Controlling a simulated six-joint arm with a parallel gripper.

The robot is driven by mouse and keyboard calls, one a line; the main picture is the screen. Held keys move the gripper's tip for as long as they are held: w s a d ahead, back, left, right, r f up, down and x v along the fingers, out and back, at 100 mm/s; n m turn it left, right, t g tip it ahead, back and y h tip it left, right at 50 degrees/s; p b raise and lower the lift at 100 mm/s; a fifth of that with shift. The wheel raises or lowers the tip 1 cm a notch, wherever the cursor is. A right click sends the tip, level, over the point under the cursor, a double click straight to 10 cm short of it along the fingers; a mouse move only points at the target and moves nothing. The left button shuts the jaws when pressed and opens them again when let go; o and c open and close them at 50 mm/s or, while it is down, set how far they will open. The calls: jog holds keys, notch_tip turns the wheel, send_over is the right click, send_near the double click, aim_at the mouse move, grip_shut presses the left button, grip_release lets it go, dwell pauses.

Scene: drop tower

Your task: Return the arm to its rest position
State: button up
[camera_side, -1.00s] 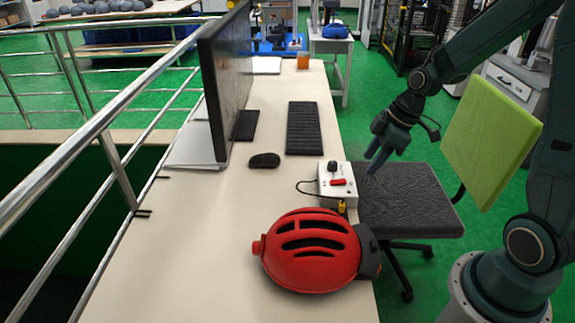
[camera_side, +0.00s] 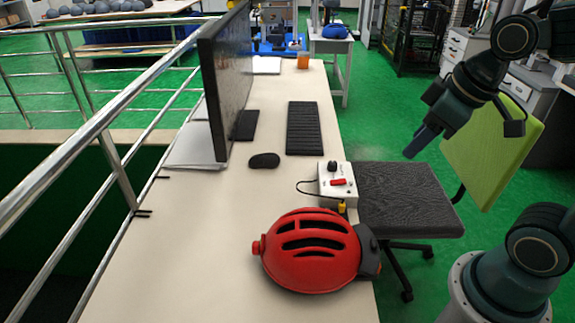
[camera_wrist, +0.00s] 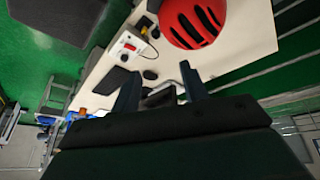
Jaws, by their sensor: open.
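My gripper (camera_side: 424,142) hangs in the air to the right of the desk, above and beyond the grey chair seat, in front of the green chair back. It is empty and touches nothing. In the wrist view my gripper (camera_wrist: 160,88) shows two fingers spread apart with nothing between them. The white control box (camera_side: 338,180), with a red switch and a black knob, sits on the desk's right edge. It also shows in the wrist view (camera_wrist: 124,48).
A red helmet-like object (camera_side: 311,250) lies on the near end of the desk (camera_side: 190,270). A monitor (camera_side: 226,80), keyboard (camera_side: 304,128) and mouse (camera_side: 264,160) stand farther back. The office chair (camera_side: 405,200) is right of the desk. A metal railing (camera_side: 95,130) runs along the left.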

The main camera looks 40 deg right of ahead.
jog(key=shift+s+a+r+m+t, duration=0.15)
jog(key=shift+s+r+m, duration=0.2)
jog(key=shift+s, duration=0.45)
jog(key=shift+s+a+r+m+t, duration=0.15)
jog(key=shift+s+m, duration=0.25)
jog(key=shift+s, duration=0.45)
jog(key=shift+s+a+r+m+t, duration=0.15)
jog(key=shift+s+r+m, duration=0.2)
jog(key=shift+s, duration=0.45)
